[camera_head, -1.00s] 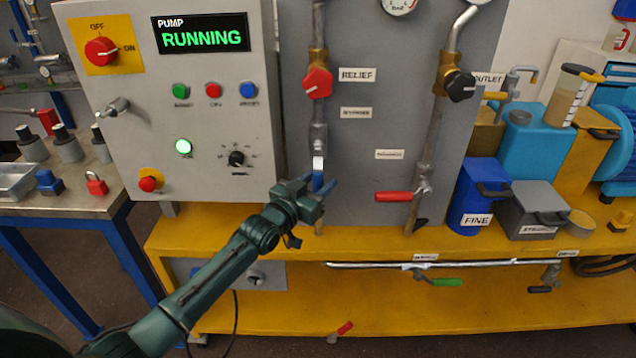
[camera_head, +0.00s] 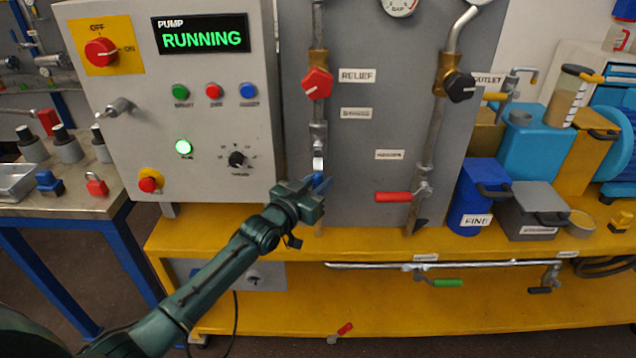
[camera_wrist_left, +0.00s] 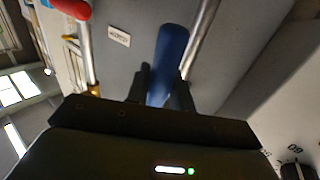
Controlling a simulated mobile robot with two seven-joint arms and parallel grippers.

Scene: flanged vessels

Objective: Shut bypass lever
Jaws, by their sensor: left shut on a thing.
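The bypass lever is a blue handle (camera_wrist_left: 169,55) on the left vertical pipe of the grey panel. In the head view a small part of the blue handle (camera_head: 320,184) shows at my gripper, below a pale valve piece. My left gripper (camera_head: 316,190) is at the handle, its arm coming from the lower left. In the left wrist view the fingers of the left gripper (camera_wrist_left: 161,88) are on either side of the blue handle and shut on it. The lower part of the handle is hidden between the fingers. My right gripper is not in view.
Above on the same pipe is a red RELIEF knob (camera_head: 317,83). A red lever (camera_head: 394,197) sticks out left from the right pipe. The control box (camera_head: 170,110) stands close to the left. A green lever (camera_head: 446,283) is on the lower pipe.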

